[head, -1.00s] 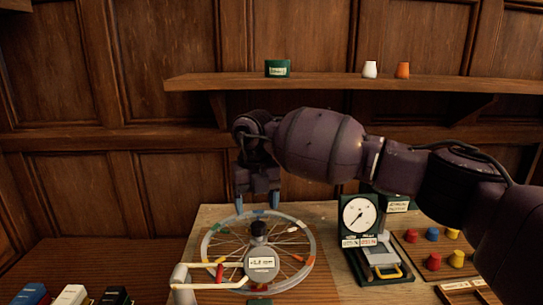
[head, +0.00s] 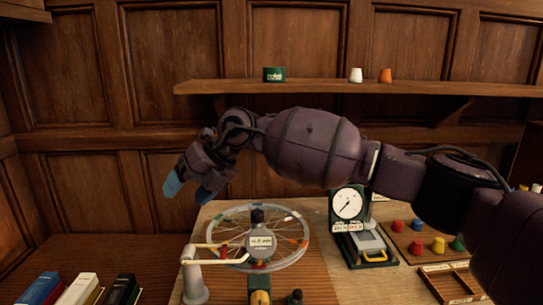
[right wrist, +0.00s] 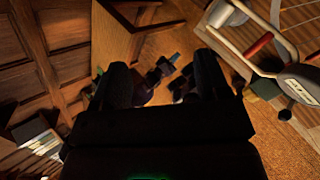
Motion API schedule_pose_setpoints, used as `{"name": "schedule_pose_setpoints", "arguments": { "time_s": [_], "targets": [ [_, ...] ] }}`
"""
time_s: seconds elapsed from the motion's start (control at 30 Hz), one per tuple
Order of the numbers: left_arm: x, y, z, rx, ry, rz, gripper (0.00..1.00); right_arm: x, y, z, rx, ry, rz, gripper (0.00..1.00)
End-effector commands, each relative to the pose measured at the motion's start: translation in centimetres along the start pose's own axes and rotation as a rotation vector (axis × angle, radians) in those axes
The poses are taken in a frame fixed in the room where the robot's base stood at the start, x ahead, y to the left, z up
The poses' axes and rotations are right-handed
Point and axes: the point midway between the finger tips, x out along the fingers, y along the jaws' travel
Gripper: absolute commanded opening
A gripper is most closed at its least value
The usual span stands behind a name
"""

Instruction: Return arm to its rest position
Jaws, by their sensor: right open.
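My right arm crosses the head view from the right. Its gripper (head: 188,190) hangs tilted down and to the left, with blue-tipped fingers apart and nothing between them. It is in the air left of and above the spoked wheel (head: 222,215), clear of the board. In the right wrist view the two dark fingers (right wrist: 163,82) are spread with a gap between them. Small dark shapes (right wrist: 167,70) show beyond that gap, too dim to name. My left gripper is not in the head view.
A grey stand with a pale arm (head: 194,275) is in front of the wheel. A green dial gauge (head: 347,205) and coloured pegs (head: 418,248) are at right. A wall shelf (head: 350,87) runs above my arm.

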Motion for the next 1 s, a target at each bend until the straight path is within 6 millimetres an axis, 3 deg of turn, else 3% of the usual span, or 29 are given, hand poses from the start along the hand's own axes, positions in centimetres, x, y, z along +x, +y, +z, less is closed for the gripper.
{"name": "schedule_pose_setpoints", "arguments": {
  "time_s": [0.03, 0.1, 0.2, 0.37, 0.57, 0.77, 1.0],
  "targets": [
    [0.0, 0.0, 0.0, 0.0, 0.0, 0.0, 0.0, -0.1, 2.4, 0.3, -0.015, -0.042, 0.109, 0.69],
    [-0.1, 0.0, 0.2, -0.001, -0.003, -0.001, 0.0, -0.3, 5.3, 0.5, -0.011, -0.108, 0.272, 0.69],
    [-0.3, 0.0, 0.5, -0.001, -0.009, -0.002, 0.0, -1.4, 8.3, 0.8, 0.037, -0.213, 0.504, 0.69],
    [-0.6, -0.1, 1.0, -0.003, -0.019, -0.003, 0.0, -4.0, 9.5, 1.2, 0.216, -0.396, 0.837, 0.69],
    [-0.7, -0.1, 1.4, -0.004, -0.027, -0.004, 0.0, -7.1, 5.8, 1.1, 0.51, -0.596, 1.102, 0.69],
    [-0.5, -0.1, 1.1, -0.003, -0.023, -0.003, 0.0, -8.6, -0.9, -0.3, 0.832, -0.761, 1.258, 0.69],
    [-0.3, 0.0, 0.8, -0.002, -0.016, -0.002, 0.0, -8.6, -10.3, -4.5, 1.223, -0.92, 1.35, 0.69]
  ]
}}
